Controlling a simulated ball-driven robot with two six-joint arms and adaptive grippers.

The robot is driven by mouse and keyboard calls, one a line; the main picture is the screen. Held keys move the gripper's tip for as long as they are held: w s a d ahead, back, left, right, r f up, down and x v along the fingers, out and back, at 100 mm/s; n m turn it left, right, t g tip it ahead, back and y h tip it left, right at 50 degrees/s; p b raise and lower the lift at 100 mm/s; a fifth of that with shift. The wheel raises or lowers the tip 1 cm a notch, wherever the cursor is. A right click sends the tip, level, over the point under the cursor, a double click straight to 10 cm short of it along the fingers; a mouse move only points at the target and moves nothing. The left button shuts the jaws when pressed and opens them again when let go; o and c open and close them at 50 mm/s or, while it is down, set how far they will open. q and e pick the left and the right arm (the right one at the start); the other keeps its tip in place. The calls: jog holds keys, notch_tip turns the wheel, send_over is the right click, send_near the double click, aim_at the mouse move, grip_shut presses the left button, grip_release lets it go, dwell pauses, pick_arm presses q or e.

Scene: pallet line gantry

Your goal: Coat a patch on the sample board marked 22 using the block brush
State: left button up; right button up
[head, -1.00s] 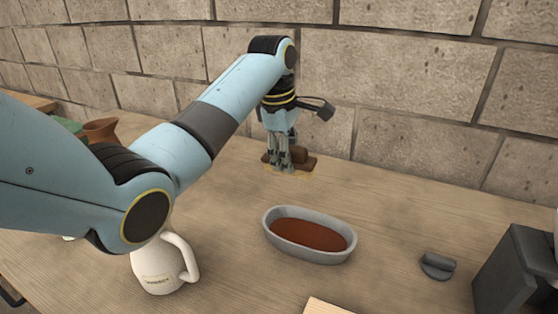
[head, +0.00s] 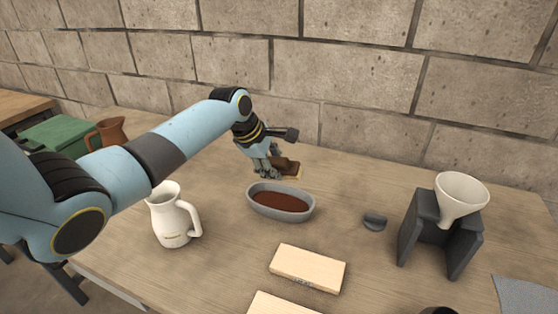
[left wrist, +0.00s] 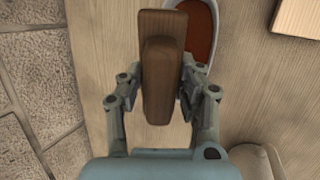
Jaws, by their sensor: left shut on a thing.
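My left gripper (head: 268,170) is shut on the brown wooden block brush (head: 288,166), behind the dish. The brush is tilted, with pale bristles along its lower edge; I cannot tell its exact height above the table. In the left wrist view the brush (left wrist: 160,75) sits between the two fingers (left wrist: 160,95). A grey oval dish (head: 252,205) holds red-brown coating (head: 280,201). A pale sample board (head: 308,266) lies in front of the dish, with small marks on its front edge that I cannot read. A second pale board (head: 284,305) is cut off below. My right gripper is out of view.
A white jug (head: 172,218) stands left of the dish. A dark stand (head: 425,232) with a white funnel (head: 460,196) and a small dark grey piece (head: 375,221) are at right. A grey mat (head: 525,297) lies far right. The stone wall closes off the back.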

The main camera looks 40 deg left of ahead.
pick_arm(q)
jog(key=shift+d+f, duration=0.15)
jog(key=shift+f, duration=0.1)
notch_tip(320, 180, down, 3)
jog(key=b, duration=0.4)
notch_tip(320, 180, down, 4)
jog(key=b, duration=0.2)
jog(key=shift+r+b, duration=0.15)
jog(key=shift+b, duration=0.15)
jog(key=shift+f+b, duration=0.35)
jog(key=shift+f, duration=0.6)
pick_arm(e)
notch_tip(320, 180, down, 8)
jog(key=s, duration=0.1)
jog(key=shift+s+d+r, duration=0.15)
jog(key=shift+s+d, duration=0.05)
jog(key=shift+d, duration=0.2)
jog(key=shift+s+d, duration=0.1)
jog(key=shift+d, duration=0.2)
